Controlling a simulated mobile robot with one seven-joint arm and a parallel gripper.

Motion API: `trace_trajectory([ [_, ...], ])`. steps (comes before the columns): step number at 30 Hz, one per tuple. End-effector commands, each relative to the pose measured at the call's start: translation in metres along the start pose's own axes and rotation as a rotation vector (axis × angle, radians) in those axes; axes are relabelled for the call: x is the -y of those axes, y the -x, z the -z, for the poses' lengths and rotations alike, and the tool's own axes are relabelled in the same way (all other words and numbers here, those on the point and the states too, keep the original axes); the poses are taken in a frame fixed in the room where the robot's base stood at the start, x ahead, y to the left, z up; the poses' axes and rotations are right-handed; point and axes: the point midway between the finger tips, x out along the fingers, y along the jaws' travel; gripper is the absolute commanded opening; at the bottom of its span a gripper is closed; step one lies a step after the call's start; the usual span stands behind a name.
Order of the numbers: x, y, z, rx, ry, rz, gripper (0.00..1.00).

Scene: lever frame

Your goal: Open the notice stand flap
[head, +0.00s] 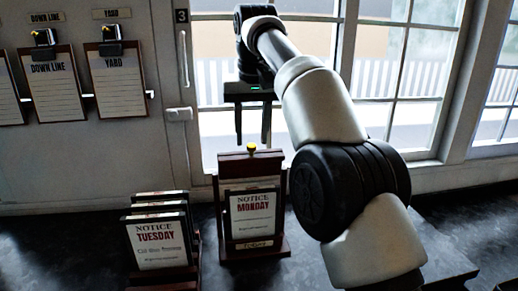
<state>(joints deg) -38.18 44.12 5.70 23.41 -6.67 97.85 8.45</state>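The notice stand (223,238) is a dark wooden stand on the dark counter, just left of my arm. A framed card reading "NOTICE MONDAY" (252,213) is at its front, and a small label sits at its foot. A yellow knob (251,148) tops the stand. The framed front looks upright against the stand; I cannot tell which part is the flap. My gripper (252,125) points down, its two fingers apart with nothing between them.
A rack of notice frames, the front one reading "NOTICE TUESDAY" (158,245), stands left of the stand. Clipboards (53,85) hang on the wall at left beside a door (181,60). Windows (400,50) lie behind. Bare counter (50,250) shows at left.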

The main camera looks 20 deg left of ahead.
Motion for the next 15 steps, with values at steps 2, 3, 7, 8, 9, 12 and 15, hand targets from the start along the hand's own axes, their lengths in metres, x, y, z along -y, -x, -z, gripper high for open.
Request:
trace_trajectory([
  [2, 0.0, 0.007, 0.0, -0.001, 0.0, 0.0, 0.38],
  [3, 0.0, 0.007, -0.003, -0.002, 0.0, 0.0, 0.38],
  [7, 0.0, 0.008, -0.019, -0.002, 0.0, 0.0, 0.38],
  [8, 0.0, 0.008, -0.023, -0.002, 0.0, 0.0, 0.38],
  [9, 0.0, 0.009, -0.028, -0.002, 0.0, 0.0, 0.38],
  [12, 0.0, 0.014, -0.043, -0.002, -0.001, 0.001, 0.38],
  [15, 0.0, 0.017, -0.062, -0.003, -0.001, 0.0, 0.38],
])
